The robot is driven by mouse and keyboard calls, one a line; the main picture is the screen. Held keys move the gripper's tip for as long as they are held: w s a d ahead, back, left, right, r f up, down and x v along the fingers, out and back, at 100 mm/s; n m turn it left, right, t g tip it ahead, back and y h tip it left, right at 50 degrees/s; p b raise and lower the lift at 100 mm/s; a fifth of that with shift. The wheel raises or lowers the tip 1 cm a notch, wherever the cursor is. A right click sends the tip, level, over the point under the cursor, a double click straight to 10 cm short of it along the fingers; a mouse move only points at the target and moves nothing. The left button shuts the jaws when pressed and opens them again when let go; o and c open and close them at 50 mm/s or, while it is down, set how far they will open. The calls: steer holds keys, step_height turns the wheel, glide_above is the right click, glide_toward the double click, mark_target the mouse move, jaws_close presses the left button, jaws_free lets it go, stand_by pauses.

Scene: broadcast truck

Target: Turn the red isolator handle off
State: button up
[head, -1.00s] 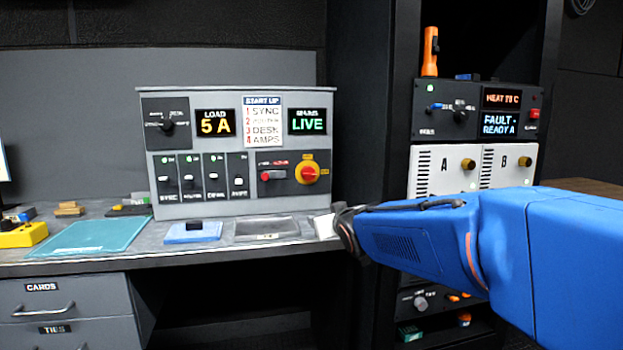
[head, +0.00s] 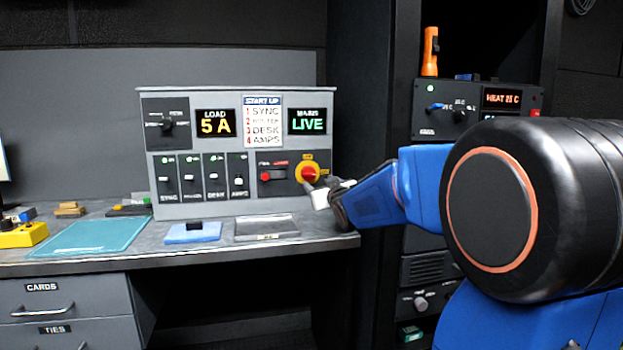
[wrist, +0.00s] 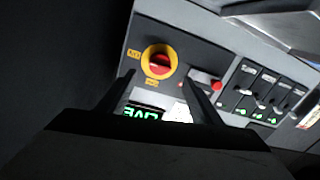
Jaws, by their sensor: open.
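The red isolator handle (head: 309,174) sits on a round yellow plate at the lower right of the grey control panel (head: 190,206). In the wrist view the red handle (wrist: 159,63) shows on its yellow ring, upper centre, with the picture turned over. My gripper (head: 318,188) is open, just in front of and slightly below the handle in the head view. In the wrist view its two dark fingers (wrist: 155,90) stand apart, with the handle lying beyond and between them. I see no contact with the handle. The display above it reads LIVE (head: 307,121).
A smaller red switch (head: 272,176) is left of the handle, with several breaker toggles (head: 203,180) further left. A clear-lidded tray (head: 267,228) and a blue pad (head: 193,233) lie on the desk below. An equipment rack (head: 445,125) stands to the right.

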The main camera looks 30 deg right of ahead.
mark_target(311, 176)
steer(key=x, duration=1)
steer(key=c, duration=1)
